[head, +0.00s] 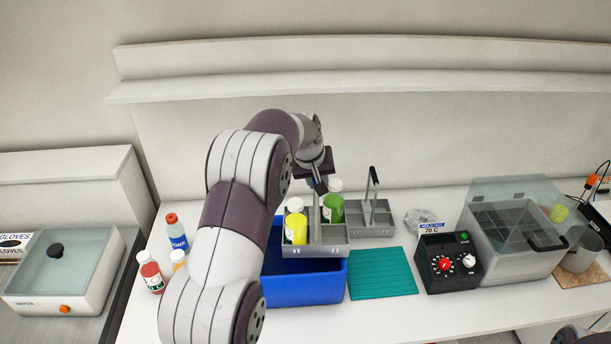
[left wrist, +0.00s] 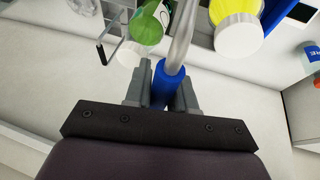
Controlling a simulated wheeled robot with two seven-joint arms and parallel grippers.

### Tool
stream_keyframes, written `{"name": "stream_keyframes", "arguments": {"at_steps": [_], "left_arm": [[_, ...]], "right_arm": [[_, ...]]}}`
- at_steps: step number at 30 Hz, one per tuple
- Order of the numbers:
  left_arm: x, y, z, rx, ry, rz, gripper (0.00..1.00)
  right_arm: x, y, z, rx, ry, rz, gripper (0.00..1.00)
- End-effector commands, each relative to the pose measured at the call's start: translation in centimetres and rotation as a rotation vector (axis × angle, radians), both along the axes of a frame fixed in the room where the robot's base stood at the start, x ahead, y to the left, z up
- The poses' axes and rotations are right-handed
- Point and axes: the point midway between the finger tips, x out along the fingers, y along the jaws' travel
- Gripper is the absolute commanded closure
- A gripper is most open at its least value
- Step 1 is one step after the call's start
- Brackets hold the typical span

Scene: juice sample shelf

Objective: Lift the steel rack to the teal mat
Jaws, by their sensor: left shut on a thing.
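A grey steel rack (head: 327,252) with a blue grip on its upright handle (left wrist: 160,84) carries a yellow bottle (head: 296,227) and a green bottle (head: 333,208), both white-capped. My left gripper (head: 319,186) is shut on that blue grip from above. In the left wrist view my left gripper (left wrist: 162,88) has its fingers on either side of the grip. The rack is over the blue bin (head: 305,288) and hides part of its opening. The teal mat (head: 382,274) lies bare on the table, right of the bin. My right gripper is out of view.
A second grey rack (head: 372,232) with a black handle stands behind the mat. A black control box (head: 447,262) and a clear-lidded bath (head: 512,250) stand right of the mat. Red-capped (head: 176,232) and white-capped (head: 151,271) bottles stand left of the bin.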

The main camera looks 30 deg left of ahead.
Motion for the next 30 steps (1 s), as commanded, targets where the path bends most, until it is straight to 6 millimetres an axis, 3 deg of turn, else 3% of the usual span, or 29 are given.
{"name": "stream_keyframes", "arguments": {"at_steps": [19,30], "left_arm": [[3.5,-5.9,0.5,0.001,-0.007,-0.001,1.0],[3.9,-6.7,0.3,0.001,-0.006,0.0,1.0]], "right_arm": [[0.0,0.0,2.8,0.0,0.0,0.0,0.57],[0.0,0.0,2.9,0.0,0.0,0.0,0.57]]}}
